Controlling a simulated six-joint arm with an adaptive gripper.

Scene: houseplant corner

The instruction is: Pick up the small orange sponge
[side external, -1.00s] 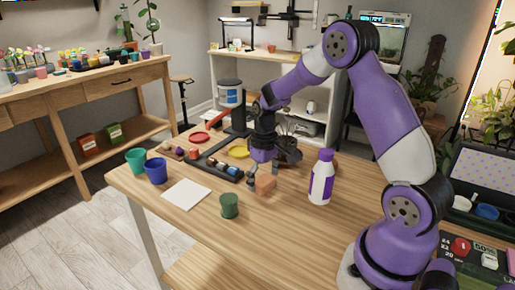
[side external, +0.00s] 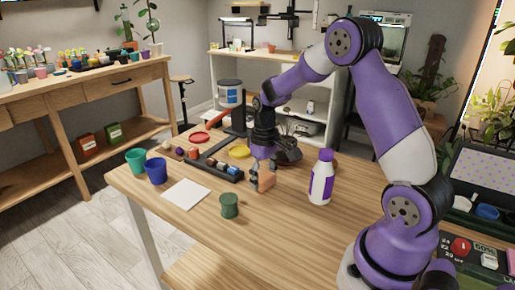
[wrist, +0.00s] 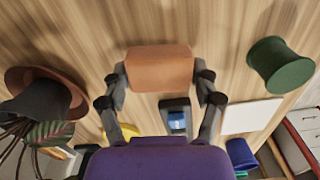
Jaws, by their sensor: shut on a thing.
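The small orange sponge (side external: 266,181) is at the middle of the wooden table, and it fills the space between the fingers in the wrist view (wrist: 159,68). My gripper (side external: 262,180) points down and is shut on the sponge, with one finger against each end in the wrist view (wrist: 161,80). The sponge is at or just above the tabletop; I cannot tell whether it touches the wood.
A white and purple bottle (side external: 321,178) stands right of the sponge. A green pot (side external: 229,206) and white sheet (side external: 186,194) are in front and left. A dark tray (side external: 222,171) with small items lies behind left. Blue (side external: 156,171) and green (side external: 135,160) cups stand at the left edge.

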